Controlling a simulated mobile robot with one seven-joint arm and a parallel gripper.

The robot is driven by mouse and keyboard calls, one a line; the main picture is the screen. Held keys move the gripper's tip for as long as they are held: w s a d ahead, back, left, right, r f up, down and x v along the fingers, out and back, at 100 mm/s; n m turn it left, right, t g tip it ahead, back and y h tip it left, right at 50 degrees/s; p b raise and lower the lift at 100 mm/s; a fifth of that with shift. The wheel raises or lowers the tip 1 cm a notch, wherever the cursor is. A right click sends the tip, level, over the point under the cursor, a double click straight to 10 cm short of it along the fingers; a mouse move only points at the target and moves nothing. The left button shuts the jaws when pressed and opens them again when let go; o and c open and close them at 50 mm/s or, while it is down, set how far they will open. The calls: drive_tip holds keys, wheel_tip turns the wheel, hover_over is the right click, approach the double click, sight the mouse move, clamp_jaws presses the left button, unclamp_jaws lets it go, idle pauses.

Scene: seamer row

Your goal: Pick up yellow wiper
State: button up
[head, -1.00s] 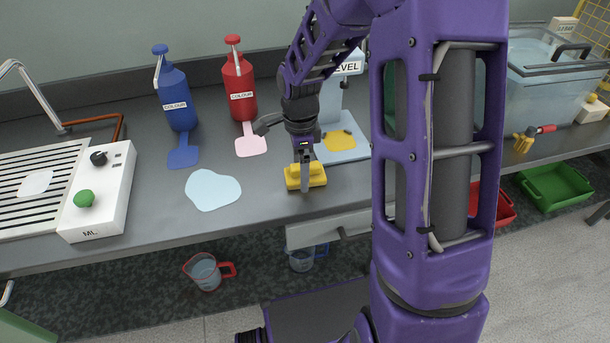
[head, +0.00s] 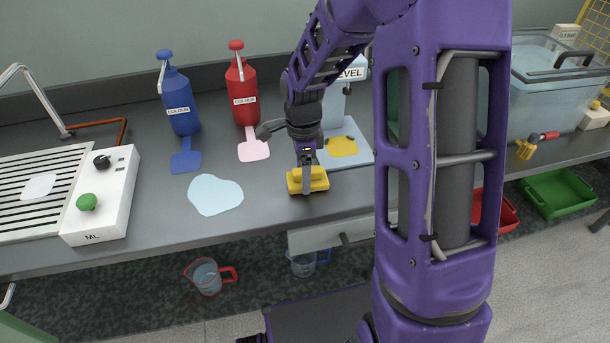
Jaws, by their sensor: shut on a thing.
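The yellow wiper (head: 318,184) is a small yellow block at the front part of the grey worktop, right of a pale blue puddle. My gripper (head: 307,180) points down over it and is shut on it. The gripper hides the middle of the wiper. The wiper looks to be at or very near the worktop surface; I cannot tell whether there is a gap beneath it.
The pale blue puddle (head: 215,194) lies left of the wiper. Blue (head: 179,103) and red (head: 242,92) pump bottles stand behind. A pale board with a yellow patch (head: 342,146) is behind right. A white box with a green knob (head: 100,204) is at left.

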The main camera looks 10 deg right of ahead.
wheel_tip(320, 180, up, 10)
drive_tip(key=shift+r+p, duration=0.1)
drive_tip(key=shift+p, duration=1)
wheel_tip(320, 180, up, 9)
drive_tip(key=p, duration=0.8)
drive_tip(key=shift+p, duration=0.4)
drive_tip(key=shift+r+b, duration=0.3)
drive_tip(key=shift+r, duration=1.6)
drive_tip(key=shift+r, duration=0.1)
wheel_tip(320, 180, up, 3)
drive_tip(key=shift+r, duration=0.2)
